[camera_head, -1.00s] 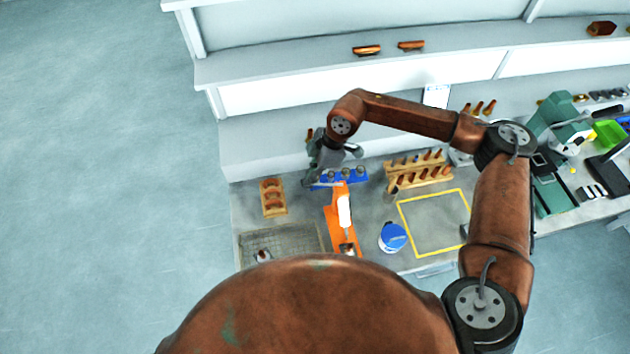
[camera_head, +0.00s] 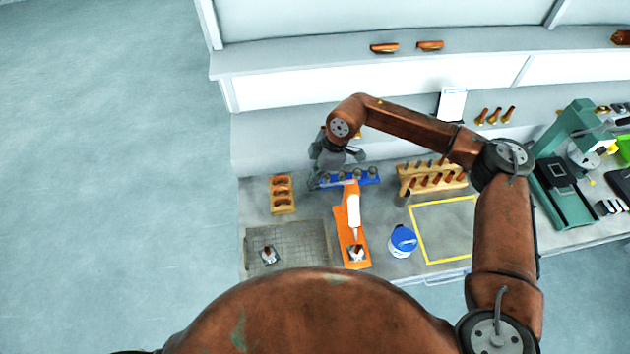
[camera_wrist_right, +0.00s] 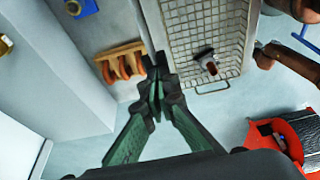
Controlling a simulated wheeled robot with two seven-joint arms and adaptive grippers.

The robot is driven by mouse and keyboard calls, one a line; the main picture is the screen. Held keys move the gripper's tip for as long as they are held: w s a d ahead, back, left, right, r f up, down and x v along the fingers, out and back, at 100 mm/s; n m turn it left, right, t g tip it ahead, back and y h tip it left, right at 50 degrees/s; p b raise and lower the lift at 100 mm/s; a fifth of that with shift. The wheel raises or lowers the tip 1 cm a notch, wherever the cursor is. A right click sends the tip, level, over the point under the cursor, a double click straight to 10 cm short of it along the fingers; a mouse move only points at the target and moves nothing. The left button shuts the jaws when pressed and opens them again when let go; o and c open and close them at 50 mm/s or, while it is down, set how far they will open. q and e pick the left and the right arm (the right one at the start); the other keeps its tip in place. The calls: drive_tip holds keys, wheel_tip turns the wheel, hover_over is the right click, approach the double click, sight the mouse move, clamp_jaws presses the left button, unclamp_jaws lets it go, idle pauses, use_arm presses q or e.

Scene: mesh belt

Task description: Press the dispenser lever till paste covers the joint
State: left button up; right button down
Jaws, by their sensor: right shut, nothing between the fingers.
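The orange dispenser (camera_head: 353,215) stands on the bench with a white cartridge (camera_head: 353,210) pointing down. Its orange upper part, where I cannot make out the lever clearly, is just in front of a blue rack. A small metal joint (camera_head: 356,253) sits on its orange base below the nozzle; I cannot tell whether paste is on it. My right gripper (camera_head: 314,180) is left of the dispenser's top, by the blue rack's left end. In the right wrist view its fingers (camera_wrist_right: 157,92) are shut and empty. My left gripper is not seen.
A mesh belt (camera_head: 305,238) with a similar metal part (camera_head: 268,254) lies left of the dispenser. A wooden holder (camera_head: 282,195) and blue rack (camera_head: 368,176) are behind. A blue-lidded tub (camera_head: 403,241) and a yellow-outlined area (camera_head: 450,255) are right. A green press (camera_head: 570,170) stands farther right.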

drive_tip(key=shift+r, duration=0.1)
drive_tip(key=shift+r+p, duration=0.45)
drive_tip(key=shift+r, duration=0.45)
drive_tip(key=p+v, duration=0.1)
drive_tip(key=v, duration=0.2)
drive_tip(key=p+v, duration=0.1)
drive_tip(key=shift+a+r+p, duration=0.3)
wheel_tip(320, 180, up, 8)
drive_tip(key=b, duration=0.3)
hover_over(320, 186)
drive_tip(key=shift+r, duration=0.55)
idle(0.5)
